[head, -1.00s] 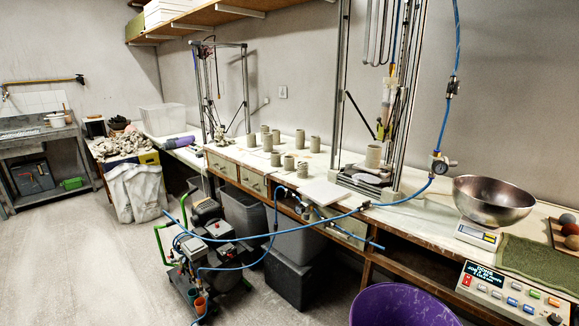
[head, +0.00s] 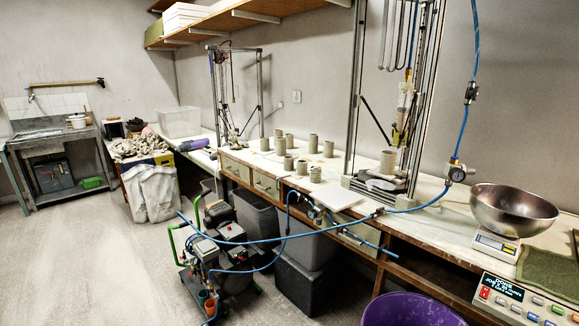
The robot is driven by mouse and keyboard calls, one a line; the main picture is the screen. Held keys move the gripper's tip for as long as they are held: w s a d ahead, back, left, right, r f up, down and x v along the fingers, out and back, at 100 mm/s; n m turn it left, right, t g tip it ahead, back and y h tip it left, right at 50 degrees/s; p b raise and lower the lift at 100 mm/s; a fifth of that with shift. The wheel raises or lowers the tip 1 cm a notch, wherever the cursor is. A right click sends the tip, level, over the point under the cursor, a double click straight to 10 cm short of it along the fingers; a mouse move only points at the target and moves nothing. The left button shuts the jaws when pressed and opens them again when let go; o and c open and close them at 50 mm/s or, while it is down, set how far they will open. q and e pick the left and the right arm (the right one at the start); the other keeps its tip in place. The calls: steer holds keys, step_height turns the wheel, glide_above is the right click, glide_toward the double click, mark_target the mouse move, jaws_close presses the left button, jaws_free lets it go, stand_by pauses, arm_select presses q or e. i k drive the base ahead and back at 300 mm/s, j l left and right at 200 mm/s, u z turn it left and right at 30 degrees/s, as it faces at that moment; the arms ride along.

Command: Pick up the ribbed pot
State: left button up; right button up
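Several small grey-beige clay pots stand upright on the long workbench (head: 350,190), in the middle of the head view. A front group has a pot (head: 289,163), another pot (head: 302,167) and a pot nearest the bench's front edge (head: 315,175). Behind them stand more, such as a taller pot (head: 313,144) and a pot at the right of the group (head: 328,149). One more pot (head: 388,163) stands on the base of the clay printer. They are too small for me to tell which is ribbed. Neither of my grippers is in view.
A white board (head: 333,197) lies right of the pots. A blue hose (head: 340,231) runs along the bench front to a compressor (head: 215,245) on the floor. A purple tub (head: 410,312) and a steel bowl on a scale (head: 513,208) are at right. Floor is clear at left.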

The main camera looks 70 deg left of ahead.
mark_target(317, 179)
steer(key=u, duration=1.95)
